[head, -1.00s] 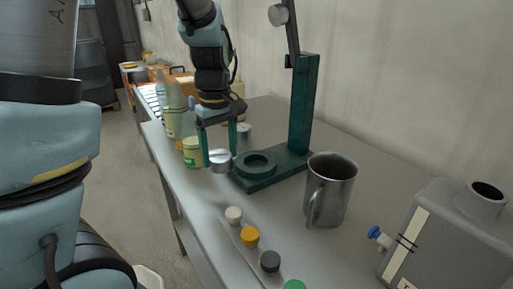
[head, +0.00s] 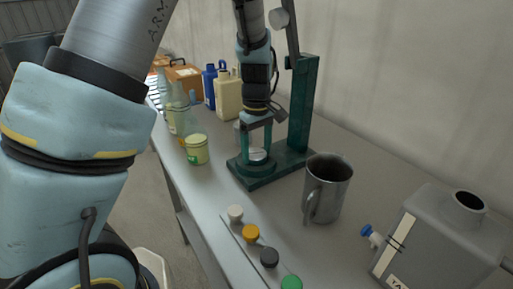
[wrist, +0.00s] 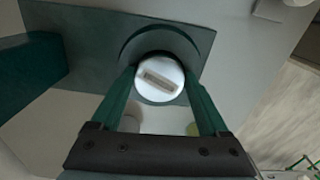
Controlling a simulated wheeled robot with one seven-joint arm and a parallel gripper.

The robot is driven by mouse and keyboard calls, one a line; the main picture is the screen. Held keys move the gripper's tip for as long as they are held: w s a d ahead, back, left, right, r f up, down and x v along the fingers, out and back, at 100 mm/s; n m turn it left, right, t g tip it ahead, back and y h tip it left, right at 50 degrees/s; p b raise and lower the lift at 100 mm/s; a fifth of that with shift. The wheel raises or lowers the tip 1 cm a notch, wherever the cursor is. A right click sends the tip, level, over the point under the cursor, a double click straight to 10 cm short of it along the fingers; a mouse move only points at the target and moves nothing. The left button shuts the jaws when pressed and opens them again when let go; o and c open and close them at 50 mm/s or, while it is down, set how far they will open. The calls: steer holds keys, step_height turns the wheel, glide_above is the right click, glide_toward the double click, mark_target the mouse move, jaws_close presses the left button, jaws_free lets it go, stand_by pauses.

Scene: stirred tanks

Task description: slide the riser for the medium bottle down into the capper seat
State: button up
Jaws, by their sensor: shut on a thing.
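The riser (wrist: 159,78) is a short, pale metal disc with a slot across its top. My gripper (head: 257,150) is shut on it, with green fingers on both sides; it also shows in the wrist view (wrist: 159,88). The capper (head: 300,115) is a dark green stand with a tall column and a flat base. Its round seat (head: 243,170) lies below the riser, and in the wrist view the seat's dark rim (wrist: 138,45) curves around the riser's far side. The riser is over or in the seat; its lower edge is hidden, so I cannot tell how deep.
A steel mug (head: 327,190) stands right of the capper. A grey can (head: 440,240) is at the front right. Several caps, including an orange one (head: 251,233), line the front. A yellow-green jar (head: 196,149) and bottles stand to the left.

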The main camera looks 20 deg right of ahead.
mark_target(256, 153)
steer(key=o, duration=1.4)
step_height(256, 153, up, 12)
steer(key=b, duration=0.2)
steer(key=w+a+f+m, duration=0.2)
steer(key=a+f, duration=0.1)
steer(key=a, duration=1.3)
steer(key=s+a+f, duration=0.1)
steer(key=s+a, duration=0.1)
steer(key=a, duration=0.2)
steer(key=s+a+f+m+t, duration=0.1)
steer(key=s+a, duration=0.1)
steer(key=a, duration=0.3)
steer(key=s+a+f+m, duration=0.1)
steer(key=a+f, duration=0.1)
steer(key=a, duration=0.3)
steer(key=shift+s+a+t, duration=0.15)
steer(key=shift+s+t, duration=0.15)
steer(key=shift+s, duration=0.1)
